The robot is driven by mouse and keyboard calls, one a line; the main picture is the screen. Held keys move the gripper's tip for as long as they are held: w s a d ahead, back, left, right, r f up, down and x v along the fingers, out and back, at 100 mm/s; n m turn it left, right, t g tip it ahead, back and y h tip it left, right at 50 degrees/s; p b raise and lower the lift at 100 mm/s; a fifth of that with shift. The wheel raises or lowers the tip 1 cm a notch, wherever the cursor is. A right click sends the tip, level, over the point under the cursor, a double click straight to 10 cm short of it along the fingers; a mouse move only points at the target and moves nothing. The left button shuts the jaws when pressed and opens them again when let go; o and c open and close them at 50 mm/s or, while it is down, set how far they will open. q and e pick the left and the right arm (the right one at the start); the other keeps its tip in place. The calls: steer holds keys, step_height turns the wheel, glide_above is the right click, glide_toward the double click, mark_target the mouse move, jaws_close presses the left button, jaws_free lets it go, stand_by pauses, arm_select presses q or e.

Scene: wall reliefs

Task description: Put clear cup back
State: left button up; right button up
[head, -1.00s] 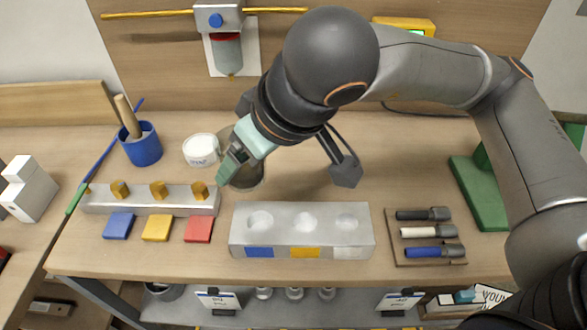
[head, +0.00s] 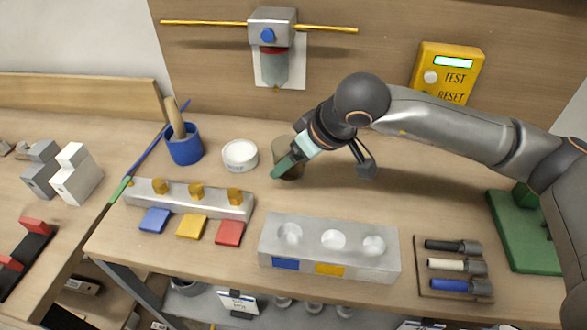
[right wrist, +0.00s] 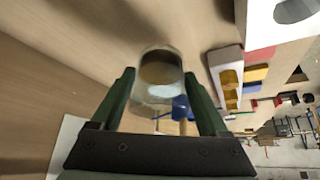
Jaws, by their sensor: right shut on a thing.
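The clear cup (head: 287,158) is a see-through, brownish-looking vessel behind the metal block with round hollows. My right gripper (head: 286,168) reaches it from the right and is shut on it. The fingers hide part of the cup in the head view. In the right wrist view, the cup (right wrist: 160,75) sits between the two green fingers of my right gripper (right wrist: 160,90), its round opening facing the camera. I cannot tell whether its base touches the table. My left gripper is not in view.
A white round dish (head: 240,155) stands just left of the cup, and a blue pot (head: 184,144) farther left. The block with hollows (head: 330,247) and a rack with yellow knobs (head: 190,198) lie in front. A dispenser (head: 271,50) hangs on the wall behind. Table right of the cup is clear.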

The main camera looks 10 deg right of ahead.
mark_target(294, 173)
steer(key=shift+w+d+f, duration=0.1)
steer(key=shift+w+f, duration=0.25)
steer(key=shift+f, duration=0.15)
step_height(294, 173, down, 3)
steer(key=shift+w+f+p, duration=0.1)
steer(key=shift+p, duration=0.25)
steer(key=shift+f+b, duration=0.25)
steer(key=shift+b, duration=0.1)
steer(key=o, duration=1.4)
steer(key=shift+r, duration=0.1)
steer(key=shift+r, duration=0.1)
